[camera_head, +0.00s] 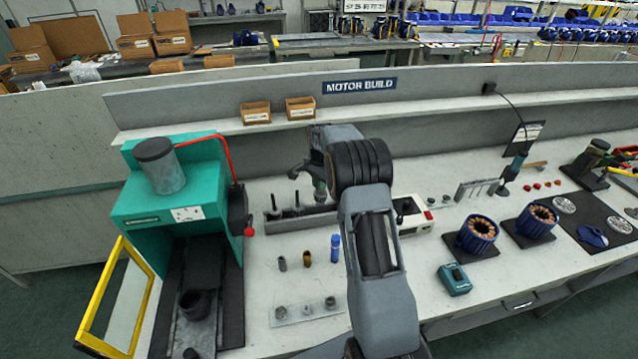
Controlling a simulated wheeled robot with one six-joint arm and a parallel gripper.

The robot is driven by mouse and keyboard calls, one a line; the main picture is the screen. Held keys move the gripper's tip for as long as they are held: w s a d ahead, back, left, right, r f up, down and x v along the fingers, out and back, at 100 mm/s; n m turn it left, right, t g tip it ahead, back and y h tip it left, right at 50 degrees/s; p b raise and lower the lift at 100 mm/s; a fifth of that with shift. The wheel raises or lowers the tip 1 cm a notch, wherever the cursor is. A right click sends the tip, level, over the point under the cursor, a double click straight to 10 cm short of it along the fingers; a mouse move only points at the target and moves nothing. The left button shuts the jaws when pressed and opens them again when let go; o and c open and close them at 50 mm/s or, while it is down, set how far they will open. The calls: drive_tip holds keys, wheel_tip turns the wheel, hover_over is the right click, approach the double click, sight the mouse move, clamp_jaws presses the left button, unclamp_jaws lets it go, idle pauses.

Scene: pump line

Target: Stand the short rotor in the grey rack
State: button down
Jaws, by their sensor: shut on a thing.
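The grey rack (290,222) is a long low block on the bench, left of my arm. Two dark thin-shafted parts (297,202) stand upright in its left and middle portions. My gripper (319,186) points down over the rack's right portion, shut on a small part taken to be the short rotor (320,197). The part looks roughly upright. Its lower end is at or just above the rack; I cannot tell whether it touches. My wrist and forearm hide the rack's right end and much of the jaws.
A teal press (180,215) with an open yellow-framed door (118,300) stands at left. Small cylinders (307,258) and a clear plate (306,311) lie in front of the rack. A white box (412,216) and copper-wound stators (478,233) are at right. A shelf (350,104) runs behind.

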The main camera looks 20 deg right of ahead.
sight(320, 194)
drive_tip(key=shift+f+b, duration=0.7)
drive_tip(key=shift+f, duration=0.25)
idle(1.2)
drive_tip(key=shift+f+b, duration=0.9)
drive_tip(key=shift+f, duration=0.7)
drive_tip(key=c, duration=0.8)
unclamp_jaws()
drive_tip(key=shift+c, duration=0.2)
drive_tip(key=shift+r+p, duration=1.8)
drive_tip(key=shift+r, duration=1.2)
